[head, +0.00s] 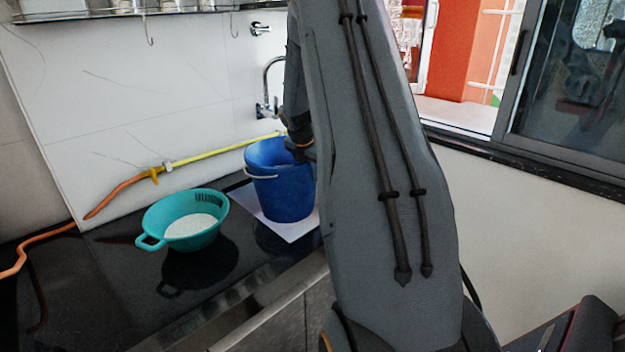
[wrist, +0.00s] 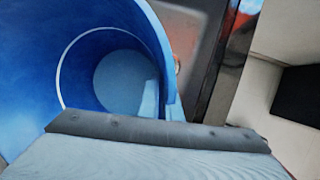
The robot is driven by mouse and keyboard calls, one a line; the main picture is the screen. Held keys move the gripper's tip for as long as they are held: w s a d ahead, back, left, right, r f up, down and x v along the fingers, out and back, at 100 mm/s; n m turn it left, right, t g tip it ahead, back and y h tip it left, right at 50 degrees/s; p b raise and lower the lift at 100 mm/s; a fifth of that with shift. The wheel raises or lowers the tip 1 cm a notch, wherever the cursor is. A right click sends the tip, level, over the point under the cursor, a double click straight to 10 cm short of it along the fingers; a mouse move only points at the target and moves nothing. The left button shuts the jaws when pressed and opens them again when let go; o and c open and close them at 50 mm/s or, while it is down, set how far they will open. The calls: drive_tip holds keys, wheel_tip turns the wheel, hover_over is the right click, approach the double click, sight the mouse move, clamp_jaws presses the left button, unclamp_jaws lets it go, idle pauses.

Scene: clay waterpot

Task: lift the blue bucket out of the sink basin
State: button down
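The blue bucket (head: 280,188), with a pale wire handle, stands upright at a light grey, sink-like patch (head: 245,203) in the dark counter. I cannot tell whether its bottom touches the basin. My arm hides its right side. My gripper (head: 300,143) is at the bucket's upper right rim, partly hidden by my arm. The wrist view looks down into the bucket (wrist: 100,30). There, the pale fingers of my gripper (wrist: 165,102) lie on both sides of the bucket wall, close against it, and look shut on it.
A teal colander (head: 185,220) stands on the counter left of the bucket. A yellow and orange hose (head: 200,158) runs along the wall behind. A tap (head: 268,90) rises behind the bucket. A shelf with hooks (head: 120,12) hangs above. A window (head: 500,70) is at right.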

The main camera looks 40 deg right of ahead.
drive_tip(key=shift+r+p, duration=1.4)
drive_tip(key=shift+r, duration=2.7)
wheel_tip(320, 180, up, 8)
drive_tip(key=p, duration=0.7)
drive_tip(key=shift+p, duration=0.3)
drive_tip(key=shift+f, duration=0.1)
